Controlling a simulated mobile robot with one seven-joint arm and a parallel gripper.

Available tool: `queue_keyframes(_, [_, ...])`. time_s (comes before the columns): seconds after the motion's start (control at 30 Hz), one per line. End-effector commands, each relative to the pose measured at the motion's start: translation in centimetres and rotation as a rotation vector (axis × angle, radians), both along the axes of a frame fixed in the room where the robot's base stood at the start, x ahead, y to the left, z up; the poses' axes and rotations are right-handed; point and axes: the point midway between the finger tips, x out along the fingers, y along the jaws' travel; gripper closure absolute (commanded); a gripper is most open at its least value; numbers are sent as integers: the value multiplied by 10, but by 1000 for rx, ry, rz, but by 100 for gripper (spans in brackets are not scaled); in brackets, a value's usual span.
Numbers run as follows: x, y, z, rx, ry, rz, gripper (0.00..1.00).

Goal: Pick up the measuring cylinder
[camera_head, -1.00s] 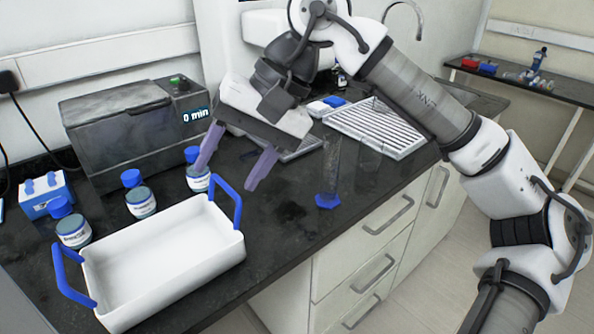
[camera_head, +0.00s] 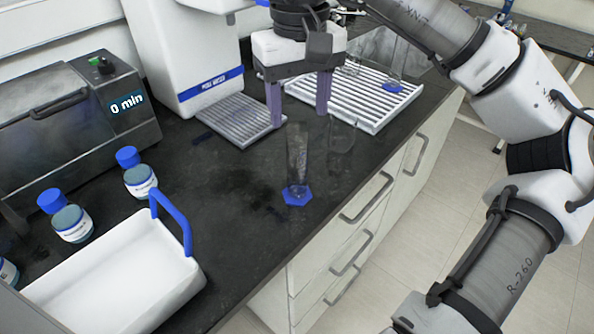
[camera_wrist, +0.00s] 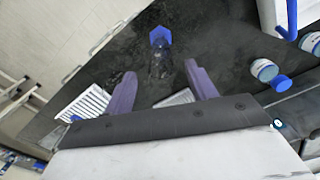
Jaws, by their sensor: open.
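The measuring cylinder (camera_head: 298,160) is clear and stands upright on a blue hexagonal base (camera_head: 297,196) on the dark bench, near its front edge. My gripper (camera_head: 298,118) points down with its purple fingers spread, and nothing is between them. In the head view its fingertips are just above and behind the cylinder's top; I cannot tell the exact gap. In the wrist view the cylinder (camera_wrist: 160,62) lies beyond the open fingers (camera_wrist: 158,80), roughly midway between their lines, with the blue base farthest away.
A clear beaker (camera_head: 341,138) stands close to the cylinder's right. Behind are a white ribbed rack (camera_head: 345,100) and a grey drip tray (camera_head: 240,120). A white tray with blue handles (camera_head: 110,270) and blue-capped bottles (camera_head: 140,180) are at left. Bench left of the cylinder is clear.

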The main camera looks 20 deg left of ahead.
Motion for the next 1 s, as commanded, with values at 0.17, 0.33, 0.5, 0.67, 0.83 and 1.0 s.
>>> queue_keyframes(0.17, [0, 0, -28, 1, 1, 1, 43])
queue_keyframes(0.33, [0, 1, -39, 1, 0, 0, 43])
queue_keyframes(0.5, [4, 4, -58, 1, 2, 0, 43])
queue_keyframes(0.67, [5, 5, -82, 1, 1, 1, 43])
queue_keyframes(0.83, [5, 6, -89, 1, -1, 0, 43])
queue_keyframes(1.0, [5, 6, -89, 1, -1, 0, 46])
